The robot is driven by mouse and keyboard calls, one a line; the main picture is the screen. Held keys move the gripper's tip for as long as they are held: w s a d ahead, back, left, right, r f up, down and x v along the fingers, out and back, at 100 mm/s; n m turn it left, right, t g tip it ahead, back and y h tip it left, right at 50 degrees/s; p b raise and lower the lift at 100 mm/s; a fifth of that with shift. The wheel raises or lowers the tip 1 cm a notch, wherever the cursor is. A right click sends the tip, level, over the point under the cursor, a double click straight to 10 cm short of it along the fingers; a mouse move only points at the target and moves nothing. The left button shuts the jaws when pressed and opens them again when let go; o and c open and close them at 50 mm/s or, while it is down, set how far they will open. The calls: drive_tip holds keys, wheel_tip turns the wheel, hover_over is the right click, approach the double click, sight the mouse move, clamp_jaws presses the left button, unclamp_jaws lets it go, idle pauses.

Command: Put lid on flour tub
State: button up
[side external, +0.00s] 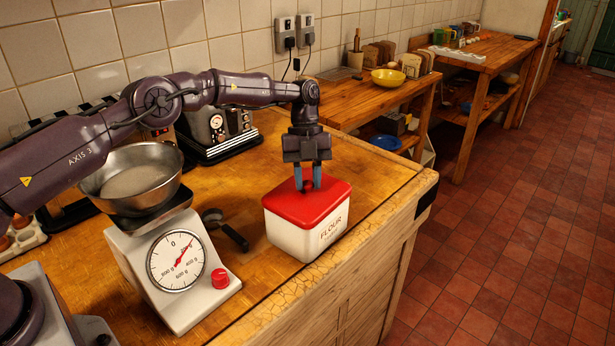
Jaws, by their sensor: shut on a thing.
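The flour tub (296,239) is a white box lettered "FLOUR" and stands upright on the wooden worktop near its right edge. The red lid (325,200) lies over the tub's top and looks level. From this view I cannot tell whether it is pressed fully down. My gripper (308,186) points straight down above the lid's middle. Its two blue fingers are shut on the lid's dark red knob (307,186), which they partly hide.
A white kitchen scale (150,290) with a metal bowl (135,180) stands left of the tub. A black-handled tool (228,230) lies between them. A black and chrome appliance (215,135) stands behind. The worktop edge is close on the tub's right.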

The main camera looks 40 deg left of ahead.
drive_tip(key=shift+f, duration=0.4)
idle(0.3)
drive_tip(key=o, duration=1.5)
drive_tip(key=shift+c, duration=0.2)
drive_tip(key=shift+r, duration=3.55)
clamp_jaws()
